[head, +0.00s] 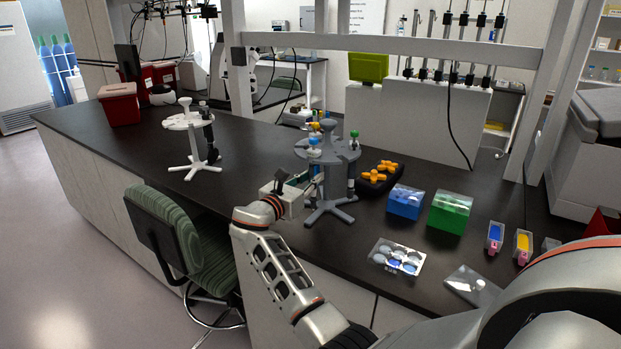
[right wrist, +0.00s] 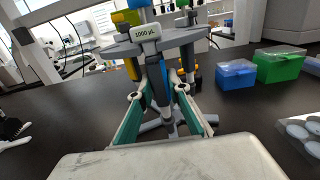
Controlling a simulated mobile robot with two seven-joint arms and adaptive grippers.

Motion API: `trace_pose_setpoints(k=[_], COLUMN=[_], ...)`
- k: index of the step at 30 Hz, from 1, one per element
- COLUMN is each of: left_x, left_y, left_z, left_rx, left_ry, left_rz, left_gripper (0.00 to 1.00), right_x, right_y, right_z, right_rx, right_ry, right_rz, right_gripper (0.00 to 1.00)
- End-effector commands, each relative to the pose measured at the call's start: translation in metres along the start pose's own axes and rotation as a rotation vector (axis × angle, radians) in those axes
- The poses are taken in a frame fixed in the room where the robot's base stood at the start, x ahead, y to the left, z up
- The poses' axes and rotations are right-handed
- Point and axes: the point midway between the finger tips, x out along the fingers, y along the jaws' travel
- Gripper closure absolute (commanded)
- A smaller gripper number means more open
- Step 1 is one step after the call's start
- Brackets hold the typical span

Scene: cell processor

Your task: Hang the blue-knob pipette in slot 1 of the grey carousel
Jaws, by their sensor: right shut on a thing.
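The blue-knob pipette (head: 313,150) stands roughly upright at the near left edge of the grey carousel's disc (head: 341,156). In the right wrist view its white "1000 µL" label (right wrist: 146,33) faces me in front of the disc rim (right wrist: 190,39). My right gripper (head: 311,187) is shut on the pipette below the disc. Its green fingers close in around the shaft in the right wrist view (right wrist: 158,92). Whether the pipette sits in a slot or just beside the rim I cannot tell. No slot number is readable. My left gripper is not in view.
Other pipettes hang on the carousel, one with a green knob (head: 354,136) and one with a yellow knob (head: 317,127). An orange-topped rack (head: 379,172), a blue box (head: 405,202) and a green box (head: 449,211) stand to the right. A white carousel (head: 187,121) stands farther left. Bare bench lies between the carousels.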

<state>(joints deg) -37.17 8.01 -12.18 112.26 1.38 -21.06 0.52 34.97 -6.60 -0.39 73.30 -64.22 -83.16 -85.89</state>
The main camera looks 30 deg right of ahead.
Motion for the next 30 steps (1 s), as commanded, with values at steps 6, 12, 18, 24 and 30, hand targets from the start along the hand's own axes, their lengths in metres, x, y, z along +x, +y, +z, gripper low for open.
trace_pose_setpoints(k=[6,12,18,24,30], left_x=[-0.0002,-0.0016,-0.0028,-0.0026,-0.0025], left_y=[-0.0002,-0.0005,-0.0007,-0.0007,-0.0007], left_z=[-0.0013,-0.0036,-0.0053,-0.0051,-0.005], left_rx=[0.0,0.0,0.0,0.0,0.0], left_ry=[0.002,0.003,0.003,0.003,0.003], left_rz=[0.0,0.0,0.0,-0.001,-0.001], left_gripper=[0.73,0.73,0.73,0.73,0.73], right_x=[0.0001,0.0001,0.0,-0.0002,-0.0003], right_y=[0.0001,0.0001,0.0001,0.0001,0.0], right_z=[0.0003,-0.001,-0.004,-0.0055,-0.0064], right_rx=[0.0,-0.001,-0.001,-0.002,-0.002], right_ry=[-0.001,-0.001,0.0,0.001,0.003], right_rz=[0.0,0.0,0.0,0.001,0.001], right_gripper=[0.9,0.9,0.89,0.89,0.89])
